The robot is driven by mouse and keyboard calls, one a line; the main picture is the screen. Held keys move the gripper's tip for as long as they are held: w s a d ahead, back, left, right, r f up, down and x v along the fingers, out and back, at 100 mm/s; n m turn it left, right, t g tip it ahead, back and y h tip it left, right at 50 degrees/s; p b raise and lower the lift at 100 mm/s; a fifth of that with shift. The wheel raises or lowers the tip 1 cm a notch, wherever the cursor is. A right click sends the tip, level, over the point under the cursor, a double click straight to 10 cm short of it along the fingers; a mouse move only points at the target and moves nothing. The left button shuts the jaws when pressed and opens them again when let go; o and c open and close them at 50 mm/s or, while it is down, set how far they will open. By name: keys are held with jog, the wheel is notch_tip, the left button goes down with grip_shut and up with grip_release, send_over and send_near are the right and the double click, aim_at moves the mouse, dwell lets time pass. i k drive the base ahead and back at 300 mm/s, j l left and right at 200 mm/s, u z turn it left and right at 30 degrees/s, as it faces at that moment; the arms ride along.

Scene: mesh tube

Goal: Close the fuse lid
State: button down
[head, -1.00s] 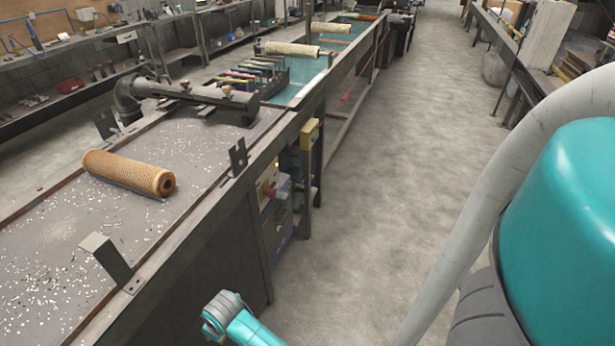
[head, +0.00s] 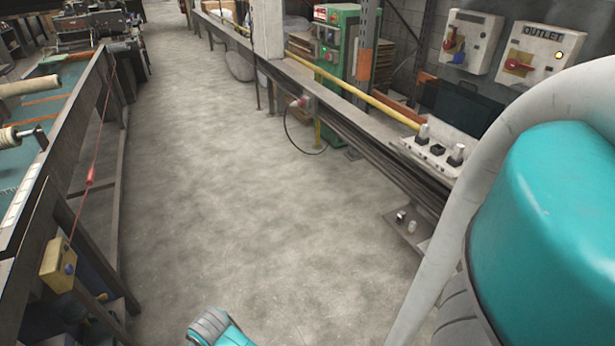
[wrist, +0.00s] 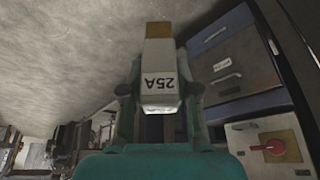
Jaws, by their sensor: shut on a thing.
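My gripper (wrist: 160,98) is shut on a fuse (wrist: 161,72) in the wrist view. The fuse has a white body marked "25A" and a yellow-brown end. It is held in the air, apart from any holder. In the head view, a white fuse block (head: 429,158) sits on the rail at the right, with two light-coloured upright pieces and a dark piece between them. A dark panel (head: 462,108) stands tilted up behind it; it looks like the open lid. My gripper is out of the head view.
Two grey switch boxes, one labelled OUTLET (head: 541,55), hang on the right wall. A green cabinet (head: 337,45) stands further back. A long workbench (head: 50,195) runs along the left. The concrete floor (head: 215,170) between is clear. The wrist view shows blue drawers (wrist: 225,45).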

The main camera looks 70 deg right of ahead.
aim_at(456, 90)
jog(key=i+z, duration=0.1)
jog(key=z, duration=0.3)
jog(key=i+j+z, duration=0.1)
jog(key=z, duration=0.3)
jog(key=i+j+z, duration=0.1)
jog(key=z, duration=0.3)
jog(key=i+j+z, duration=0.1)
jog(key=z, duration=0.3)
